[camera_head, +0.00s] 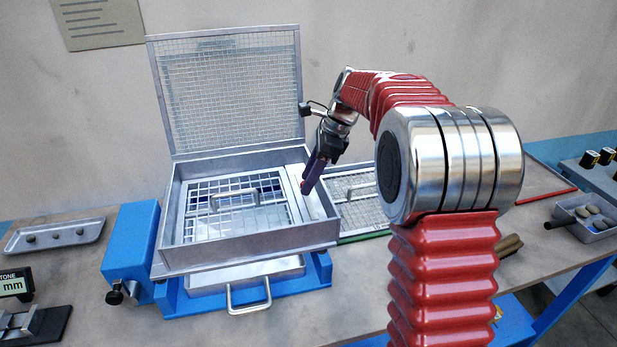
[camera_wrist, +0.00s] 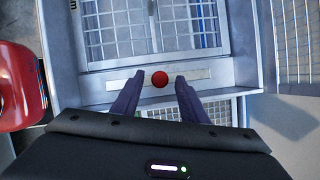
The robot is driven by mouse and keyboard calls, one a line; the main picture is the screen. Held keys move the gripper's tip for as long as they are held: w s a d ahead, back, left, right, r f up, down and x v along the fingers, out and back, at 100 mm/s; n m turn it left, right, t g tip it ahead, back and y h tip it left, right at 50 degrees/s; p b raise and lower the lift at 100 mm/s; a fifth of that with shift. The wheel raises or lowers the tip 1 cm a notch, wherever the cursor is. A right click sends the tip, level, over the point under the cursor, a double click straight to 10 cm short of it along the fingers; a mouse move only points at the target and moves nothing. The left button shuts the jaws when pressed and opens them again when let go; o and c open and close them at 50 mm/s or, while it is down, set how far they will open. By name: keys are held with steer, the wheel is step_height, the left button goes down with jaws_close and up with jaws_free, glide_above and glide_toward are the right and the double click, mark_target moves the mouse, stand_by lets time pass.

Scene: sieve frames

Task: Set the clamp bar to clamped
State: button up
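A pale metal strip (camera_wrist: 199,73) lies along one inner side of the grey sieve box; I take it for the clamp bar. In the head view it runs inside the box's right side (camera_head: 313,206). A round red knob (camera_wrist: 160,78) shows over the strip in the wrist view; the head view does not show it. My gripper (camera_head: 306,188) points down over the strip. In the wrist view its two dark fingers (camera_wrist: 157,84) are apart, one each side of the knob, with gaps visible. Whether the bar is clamped, I cannot tell.
The box's mesh lid (camera_head: 235,90) stands open at the back. A handled grid frame (camera_head: 210,222) lies inside the box. A second mesh frame (camera_head: 358,212) lies to the right. A blue block (camera_head: 133,240) stands left, and a handled drawer (camera_head: 247,288) is in front.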

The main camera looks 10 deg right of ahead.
steer(key=shift+c, duration=0.2)
jaws_close()
stand_by(0.3)
steer(key=shift+a, duration=0.1)
steer(key=shift+a, duration=2.2)
steer(key=shift+o, duration=0.2)
jaws_free()
steer(key=shift+d+r, duration=0.1)
